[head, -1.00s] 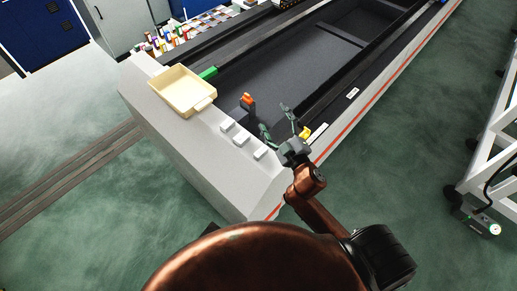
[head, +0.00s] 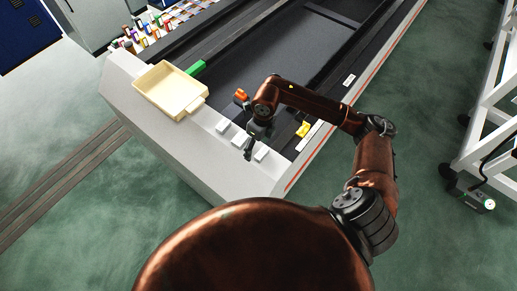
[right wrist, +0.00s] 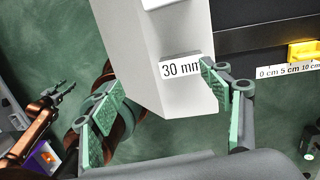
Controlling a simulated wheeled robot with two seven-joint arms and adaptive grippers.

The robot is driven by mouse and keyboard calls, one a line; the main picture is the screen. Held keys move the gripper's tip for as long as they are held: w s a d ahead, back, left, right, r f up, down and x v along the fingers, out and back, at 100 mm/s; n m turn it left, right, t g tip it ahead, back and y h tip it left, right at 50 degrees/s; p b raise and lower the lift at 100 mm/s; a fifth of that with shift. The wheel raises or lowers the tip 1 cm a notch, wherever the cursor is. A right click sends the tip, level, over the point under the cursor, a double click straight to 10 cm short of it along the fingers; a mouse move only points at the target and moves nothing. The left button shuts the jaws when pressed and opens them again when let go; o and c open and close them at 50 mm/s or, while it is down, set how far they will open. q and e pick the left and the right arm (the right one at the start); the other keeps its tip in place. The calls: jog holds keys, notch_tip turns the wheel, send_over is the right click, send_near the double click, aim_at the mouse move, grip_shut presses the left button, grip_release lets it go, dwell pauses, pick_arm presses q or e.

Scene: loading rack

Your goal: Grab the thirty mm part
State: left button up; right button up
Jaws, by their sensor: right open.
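A white block labelled "30 mm" (right wrist: 180,69) sits on the pale end ledge of the rack in the right wrist view. My right gripper (right wrist: 160,95) is open and empty, its green-padded fingers spread, with the right finger close to the block's right end. I cannot tell whether they touch. In the head view my right gripper (head: 249,150) points down over the row of white blocks (head: 223,126) on the ledge; their labels are not legible there. A copper arm with a dark gripper (right wrist: 65,91), apparently my left, shows at the wrist view's left edge, too small to judge.
A cream tray (head: 171,91) stands on the ledge left of the blocks. Green (head: 196,68), orange (head: 241,96) and yellow (head: 303,129) pieces sit along the rack's inner edge. A scale strip (right wrist: 290,71) lies by the yellow piece. A white frame (head: 488,118) stands right.

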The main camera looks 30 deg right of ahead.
aim_at(262, 152)
jog(key=d, duration=0.1)
jog(key=d+h, duration=0.1)
jog(key=d, duration=0.1)
jog(key=shift+w+d, duration=0.2)
jog(key=shift+w, duration=0.1)
jog(key=shift+f+p, duration=0.3)
jog(key=shift+f, duration=0.6)
jog(key=f, duration=0.1)
jog(key=f+p, duration=0.1)
jog(key=f, duration=0.1)
jog(key=a+f+p, duration=0.1)
jog(key=f, duration=0.1)
jog(key=shift+s, duration=0.2)
jog(key=shift+d+f, duration=0.1)
jog(key=shift+f, duration=0.2)
jog(key=shift+c, duration=0.3)
jog(key=c, duration=1.2)
